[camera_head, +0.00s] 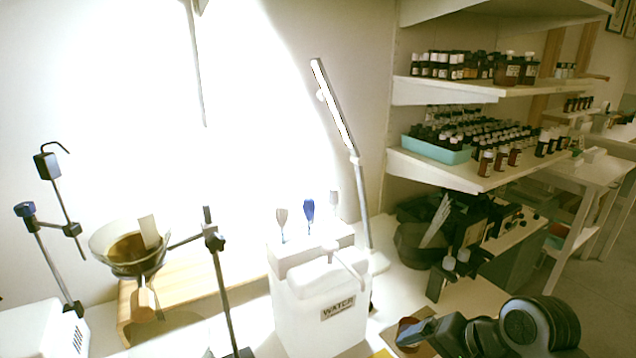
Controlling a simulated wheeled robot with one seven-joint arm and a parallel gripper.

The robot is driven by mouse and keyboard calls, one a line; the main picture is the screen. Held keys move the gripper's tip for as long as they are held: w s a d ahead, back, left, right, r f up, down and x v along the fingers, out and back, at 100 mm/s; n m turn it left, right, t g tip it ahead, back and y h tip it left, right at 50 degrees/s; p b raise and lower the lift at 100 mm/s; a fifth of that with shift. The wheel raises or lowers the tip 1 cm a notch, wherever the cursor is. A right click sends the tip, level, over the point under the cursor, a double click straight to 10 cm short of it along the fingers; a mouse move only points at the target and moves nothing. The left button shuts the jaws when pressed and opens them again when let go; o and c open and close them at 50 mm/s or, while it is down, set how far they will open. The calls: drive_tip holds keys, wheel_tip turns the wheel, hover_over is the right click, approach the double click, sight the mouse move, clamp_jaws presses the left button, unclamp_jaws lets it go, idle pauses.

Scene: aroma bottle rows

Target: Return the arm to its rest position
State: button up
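My dark arm (500,332) shows in the lower right of the head view, low over the bench, with rounded black joints. Its left end, which looks like my gripper (415,334), is small and dark beside a brown round thing on the bench. I cannot make out two separate fingers there, nor whether anything is between them.
A white water container (318,310) stands left of my arm. Shelves (445,170) with several bottles and a teal tray (436,149) are above right.

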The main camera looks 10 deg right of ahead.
drive_tip(key=a+r+t+y, duration=0.15)
drive_tip(key=a+t, duration=0.25)
drive_tip(key=a, duration=0.7)
drive_tip(key=s+a+t+h, duration=0.2)
drive_tip(key=s+a+t, duration=0.15)
drive_tip(key=s, duration=0.35)
drive_tip(key=s+h, duration=0.2)
drive_tip(key=s, duration=0.8)
drive_tip(key=s+d+r+n+t, duration=0.1)
drive_tip(key=s+d+r+n, duration=0.2)
drive_tip(key=s, duration=0.6)
drive_tip(key=s+d+r+n+t+h, duration=0.1)
drive_tip(key=s+d+r+n, duration=0.3)
drive_tip(key=s, duration=0.5)
drive_tip(key=d+n, duration=0.2)
drive_tip(key=d, duration=0.1)
drive_tip(key=shift+s+d+r+n, duration=0.2)
drive_tip(key=shift+s+d+n, duration=0.05)
drive_tip(key=shift+n, duration=0.15)
